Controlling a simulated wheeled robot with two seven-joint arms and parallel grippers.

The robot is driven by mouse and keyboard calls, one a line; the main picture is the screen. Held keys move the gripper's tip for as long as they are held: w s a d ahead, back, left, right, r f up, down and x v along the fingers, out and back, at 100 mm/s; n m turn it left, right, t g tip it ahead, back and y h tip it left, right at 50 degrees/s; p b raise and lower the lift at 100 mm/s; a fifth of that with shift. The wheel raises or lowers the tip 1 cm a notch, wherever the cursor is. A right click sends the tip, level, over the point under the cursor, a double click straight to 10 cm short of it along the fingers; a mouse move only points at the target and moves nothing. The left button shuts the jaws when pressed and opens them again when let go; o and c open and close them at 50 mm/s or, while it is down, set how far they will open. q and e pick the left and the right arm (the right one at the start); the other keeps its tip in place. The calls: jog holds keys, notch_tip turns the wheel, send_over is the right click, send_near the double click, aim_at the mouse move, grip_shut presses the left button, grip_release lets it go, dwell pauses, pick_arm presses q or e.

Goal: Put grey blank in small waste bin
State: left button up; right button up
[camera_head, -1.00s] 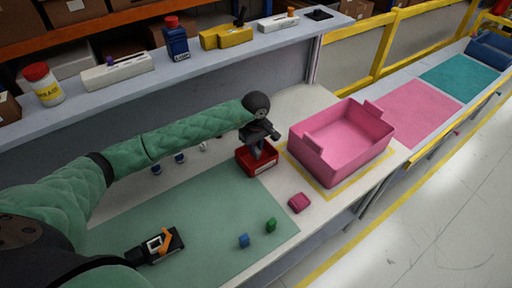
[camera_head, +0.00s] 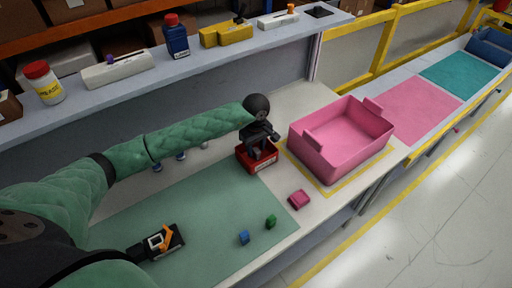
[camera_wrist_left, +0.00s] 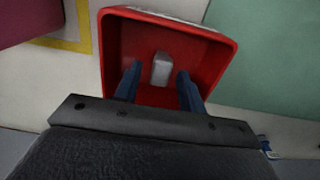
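The small waste bin is a red open box (camera_head: 262,166) with a white label, on the pale worktop beside the pink crate. It fills the top of the left wrist view (camera_wrist_left: 218,62). My left gripper (camera_head: 259,151) points down into its opening. In the wrist view its two dark fingers (camera_wrist_left: 158,84) are apart. The grey blank (camera_wrist_left: 160,68) shows between them, inside the bin's outline, with gaps on both sides. The blank is hidden in the head view. My right gripper (camera_head: 142,253) is at the lower left against a black module with an orange part (camera_head: 167,240); its fingers are unclear.
A large pink crate (camera_head: 342,145) stands right of the bin inside a yellow outline. A small pink block (camera_head: 299,199), a green block (camera_head: 270,221) and a blue block (camera_head: 244,237) lie nearer the front. Bottles and holders line the shelf behind.

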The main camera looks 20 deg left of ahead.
aim_at(256, 149)
jog(key=shift+s, duration=0.15)
pick_arm(q)
jog(key=shift+r, duration=0.25)
jog(key=shift+r+b, duration=0.3)
jog(key=shift+r, duration=0.05)
jog(key=shift+r+b, duration=0.45)
jog(key=shift+r, duration=0.45)
notch_tip(256, 149, up, 9)
jog(key=b, duration=0.4)
pick_arm(e)
jog(key=w+a+r, duration=0.4)
jog(key=w+r, duration=0.2)
jog(key=r, duration=0.3)
jog(key=shift+a+g, duration=0.2)
jog(key=shift+g, duration=0.1)
pick_arm(q)
jog(key=shift+r, duration=0.1)
pick_arm(e)
jog(key=shift+w, duration=0.1)
